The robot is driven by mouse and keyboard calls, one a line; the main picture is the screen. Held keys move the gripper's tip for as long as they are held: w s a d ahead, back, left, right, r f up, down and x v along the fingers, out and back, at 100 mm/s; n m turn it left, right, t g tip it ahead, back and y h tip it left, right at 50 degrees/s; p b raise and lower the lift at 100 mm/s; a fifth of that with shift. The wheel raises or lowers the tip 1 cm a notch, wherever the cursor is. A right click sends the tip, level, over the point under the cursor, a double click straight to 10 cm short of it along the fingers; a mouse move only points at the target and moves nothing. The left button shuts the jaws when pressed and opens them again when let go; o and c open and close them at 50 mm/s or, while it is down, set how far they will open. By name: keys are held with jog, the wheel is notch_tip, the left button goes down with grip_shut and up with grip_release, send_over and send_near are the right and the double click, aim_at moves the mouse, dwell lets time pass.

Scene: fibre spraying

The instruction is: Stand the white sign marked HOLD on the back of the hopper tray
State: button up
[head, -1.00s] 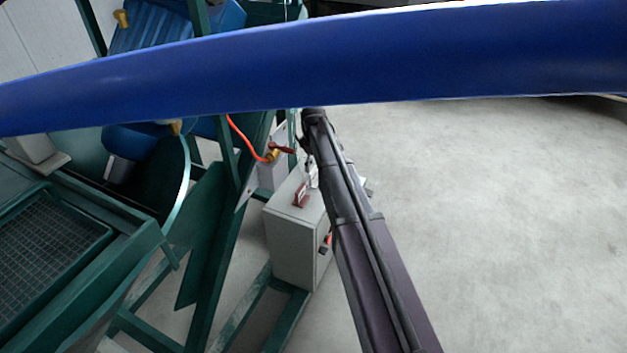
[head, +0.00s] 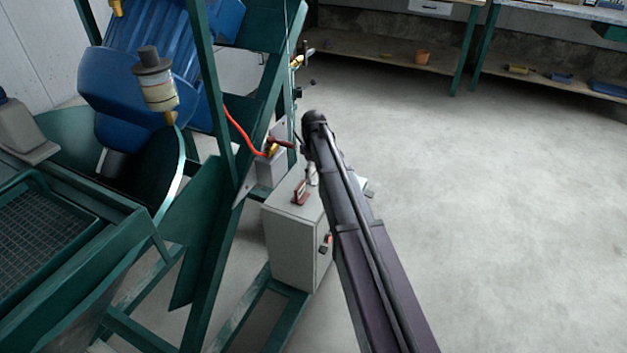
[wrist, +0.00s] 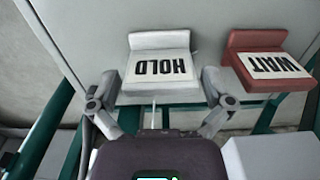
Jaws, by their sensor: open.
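The white sign marked HOLD (wrist: 158,68) rests on a pale grey surface in the wrist view, its lettering upside down. My gripper (wrist: 158,88) is open, with one finger at each side of the sign's near edge; contact is not clear. In the head view the sign is a small pale shape (head: 312,174) on top of the grey box, partly hidden by my arm. My gripper is not clearly visible there. A green tray with a mesh floor (head: 122,222) at the left appears to be the hopper tray.
A red sign marked WAIT (wrist: 268,68) stands just right of the HOLD sign. The grey box (head: 292,245) stands beside green frame posts (head: 216,240) and an orange hose (head: 236,128). Blue machinery (head: 130,85) stands behind the tray. Open concrete floor (head: 500,220) lies to the right.

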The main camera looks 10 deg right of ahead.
jog(key=shift+f, duration=0.45)
dwell(0.3)
jog(key=c, duration=1)
jog(key=shift+r, duration=0.2)
notch_tip(320, 180, up, 3)
jog(key=p, duration=0.2)
jog(key=shift+f+p, duration=0.15)
jog(key=shift+p, duration=0.2)
jog(key=s, duration=0.5)
jog(key=s+r+p, duration=0.1)
jog(key=s, duration=0.4)
jog(key=s+r, duration=0.1)
jog(key=s, duration=0.5)
jog(key=shift+d+p, duration=0.2)
jog(key=shift+p, duration=0.2)
